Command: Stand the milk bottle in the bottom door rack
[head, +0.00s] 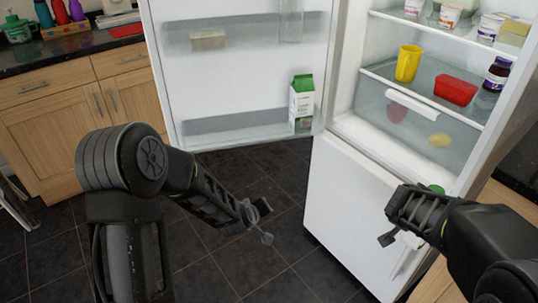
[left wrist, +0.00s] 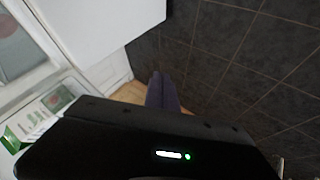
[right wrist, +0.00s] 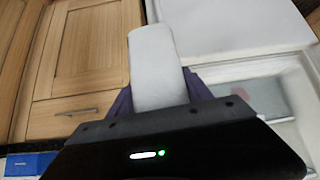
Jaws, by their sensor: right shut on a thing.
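The milk bottle is white with a green cap (head: 437,189). My right gripper (head: 412,215) is shut on it in front of the fridge, hiding much of it. In the right wrist view its plain white body (right wrist: 155,65) shows between the fingers. In the head view the cap is on top, so it looks roughly upright. The bottom door rack (head: 225,130) is on the open fridge door at the left, apart from the bottle. My left gripper (head: 258,211) is empty in front of the door; its fingers (left wrist: 162,92) are together in the left wrist view.
A green-topped carton (head: 302,98) stands at the right end of the bottom rack; the rest of that rack looks clear. A higher rack holds a small beige block (head: 208,40). Fridge shelves hold a yellow cup (head: 407,63), a red box (head: 456,90) and a jar (head: 497,74).

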